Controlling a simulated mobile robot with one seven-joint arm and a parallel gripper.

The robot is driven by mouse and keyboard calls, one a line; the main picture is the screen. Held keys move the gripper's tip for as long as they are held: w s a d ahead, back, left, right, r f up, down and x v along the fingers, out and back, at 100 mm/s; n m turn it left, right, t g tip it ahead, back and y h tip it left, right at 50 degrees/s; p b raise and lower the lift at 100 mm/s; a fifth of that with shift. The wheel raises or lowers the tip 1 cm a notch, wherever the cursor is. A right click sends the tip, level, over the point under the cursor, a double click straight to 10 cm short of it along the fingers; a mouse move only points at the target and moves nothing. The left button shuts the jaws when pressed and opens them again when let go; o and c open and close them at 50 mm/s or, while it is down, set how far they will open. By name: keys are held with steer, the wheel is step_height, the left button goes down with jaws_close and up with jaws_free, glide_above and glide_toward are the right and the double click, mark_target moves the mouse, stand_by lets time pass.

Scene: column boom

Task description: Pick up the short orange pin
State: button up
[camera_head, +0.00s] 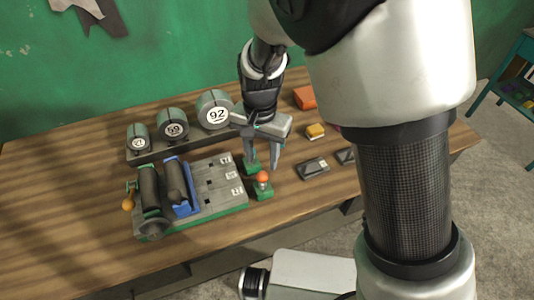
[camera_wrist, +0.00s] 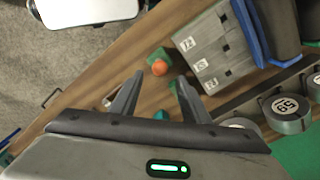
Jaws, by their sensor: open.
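A short pin with a round orange top (camera_head: 263,177) stands in a small green block (camera_head: 263,192) on the wooden table, just right of the grey slotted board. In the wrist view the orange top (camera_wrist: 159,67) shows between and just beyond the fingertips, with the green block (camera_wrist: 158,54) behind it. My gripper (camera_head: 262,164) is open, pointing down, just behind the pin in the head view. Its two fingers also show in the wrist view (camera_wrist: 160,78), with nothing between them. The height gap to the pin is hard to judge.
A second green block (camera_head: 251,166) sits close behind, partly hidden by a finger. The slotted board (camera_head: 215,187) holds blue-and-dark rollers at left. Numbered grey drums (camera_head: 215,110) stand behind. A dark flat box (camera_head: 312,168) and a yellow block (camera_head: 315,131) lie to the right.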

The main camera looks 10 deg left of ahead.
mark_target(262, 174)
step_height(262, 174, down, 11)
steer(key=shift+w+r, duration=0.15)
stand_by(0.4)
steer(key=shift+c, duration=0.4)
